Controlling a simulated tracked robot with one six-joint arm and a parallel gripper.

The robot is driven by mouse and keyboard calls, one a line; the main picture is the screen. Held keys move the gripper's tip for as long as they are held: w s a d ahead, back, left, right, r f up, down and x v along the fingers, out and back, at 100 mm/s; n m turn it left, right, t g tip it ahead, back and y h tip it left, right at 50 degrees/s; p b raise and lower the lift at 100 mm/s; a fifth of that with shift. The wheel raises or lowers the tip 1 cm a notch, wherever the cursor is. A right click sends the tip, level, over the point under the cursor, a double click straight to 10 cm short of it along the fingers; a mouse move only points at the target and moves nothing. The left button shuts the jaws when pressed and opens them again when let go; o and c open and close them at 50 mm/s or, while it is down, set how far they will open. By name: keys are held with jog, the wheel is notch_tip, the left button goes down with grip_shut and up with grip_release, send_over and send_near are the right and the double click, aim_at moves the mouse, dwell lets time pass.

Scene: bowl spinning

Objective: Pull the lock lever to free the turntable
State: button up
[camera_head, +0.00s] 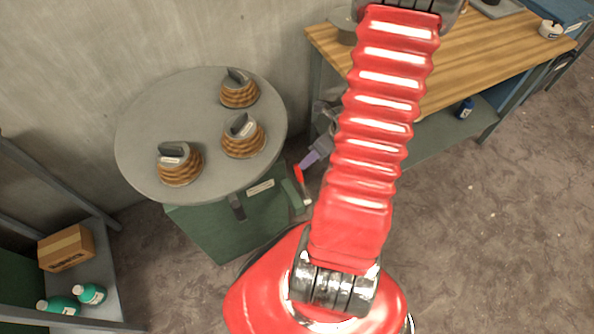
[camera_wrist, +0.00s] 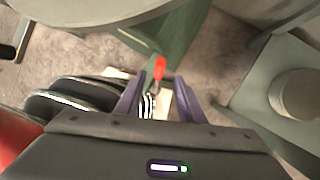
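The lock lever (camera_head: 299,174) has a red handle and sits at the right side of the green cabinet, below the turntable. The grey round turntable (camera_head: 140,150) carries three brown ribbed pieces with grey tops (camera_head: 243,137). My gripper (camera_head: 309,159) is close to the lever, at its upper right in the head view. In the wrist view my gripper (camera_wrist: 158,88) is open with two purple fingers apart. The red lever (camera_wrist: 160,67) shows between and just beyond the fingertips there. I cannot tell whether either finger touches it. My red arm hides part of the area to the right.
The green cabinet (camera_head: 215,225) stands under the turntable. A wooden-topped workbench (camera_head: 480,55) is at the upper right. A shelf with a cardboard box (camera_head: 66,248) and green bottles (camera_head: 90,293) is at lower left. The floor at right is clear.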

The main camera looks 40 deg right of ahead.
aim_at(299, 169)
jog(key=shift+x, duration=5.1)
jog(key=shift+d, duration=0.1)
jog(key=shift+c, duration=0.3)
grip_shut()
jog(key=shift+s, duration=0.1)
